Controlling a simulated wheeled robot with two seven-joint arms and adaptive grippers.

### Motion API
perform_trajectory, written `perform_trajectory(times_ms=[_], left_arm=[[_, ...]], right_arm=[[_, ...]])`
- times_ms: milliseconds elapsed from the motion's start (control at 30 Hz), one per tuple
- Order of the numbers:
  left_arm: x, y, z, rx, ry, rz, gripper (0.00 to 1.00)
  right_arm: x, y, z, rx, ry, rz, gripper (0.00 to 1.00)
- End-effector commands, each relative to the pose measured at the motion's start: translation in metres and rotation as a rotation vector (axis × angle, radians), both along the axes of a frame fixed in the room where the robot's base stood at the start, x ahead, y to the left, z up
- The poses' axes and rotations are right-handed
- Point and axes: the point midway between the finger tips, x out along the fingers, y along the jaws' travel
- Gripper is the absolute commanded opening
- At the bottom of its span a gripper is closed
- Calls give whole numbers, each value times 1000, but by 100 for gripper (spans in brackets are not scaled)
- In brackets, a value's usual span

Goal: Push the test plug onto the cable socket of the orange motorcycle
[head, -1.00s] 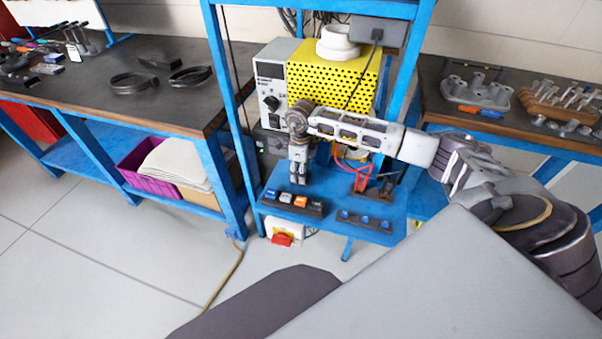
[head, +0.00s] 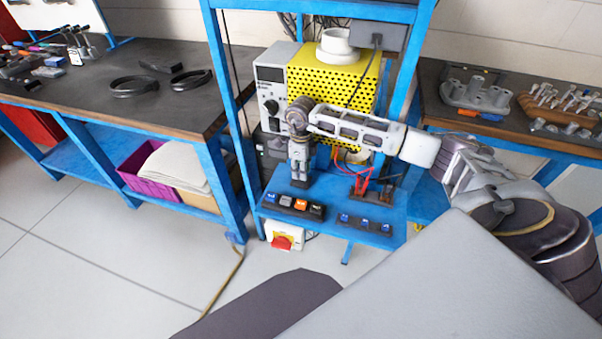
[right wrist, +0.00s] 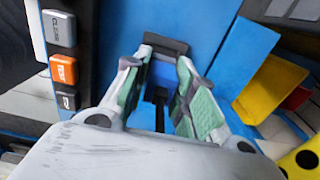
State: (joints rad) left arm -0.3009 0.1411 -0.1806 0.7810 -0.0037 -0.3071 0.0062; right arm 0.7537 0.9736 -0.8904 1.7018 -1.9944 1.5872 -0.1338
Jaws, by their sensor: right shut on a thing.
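My right gripper (head: 300,181) points down over the blue shelf of the test stand, behind a strip of push buttons. It is shut on a small dark piece, which I take to be the test plug (right wrist: 167,45). In the right wrist view the green-padded fingers stand on both sides of it, and a black lead runs back between them. I cannot tell whether the plug touches the shelf. The orange motorcycle and its cable socket are not in view. My left gripper is not in view.
The button strip (head: 293,206) and a second strip (head: 365,223) lie along the shelf's front edge. A yellow perforated box (head: 335,82) and a grey instrument (head: 272,85) stand behind the gripper. Red leads (head: 364,178) are to its right. Workbenches stand left (head: 100,92) and right (head: 470,125).

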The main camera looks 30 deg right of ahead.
Motion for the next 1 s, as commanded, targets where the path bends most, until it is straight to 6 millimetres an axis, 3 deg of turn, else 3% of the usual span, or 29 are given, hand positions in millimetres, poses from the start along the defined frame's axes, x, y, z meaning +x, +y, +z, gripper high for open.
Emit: perform_trajectory(times_ms=[500,1000], left_arm=[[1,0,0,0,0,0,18],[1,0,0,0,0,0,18]], right_arm=[[1,0,71,0,-3,0,5],[0,0,81,0,-1,1,5]])
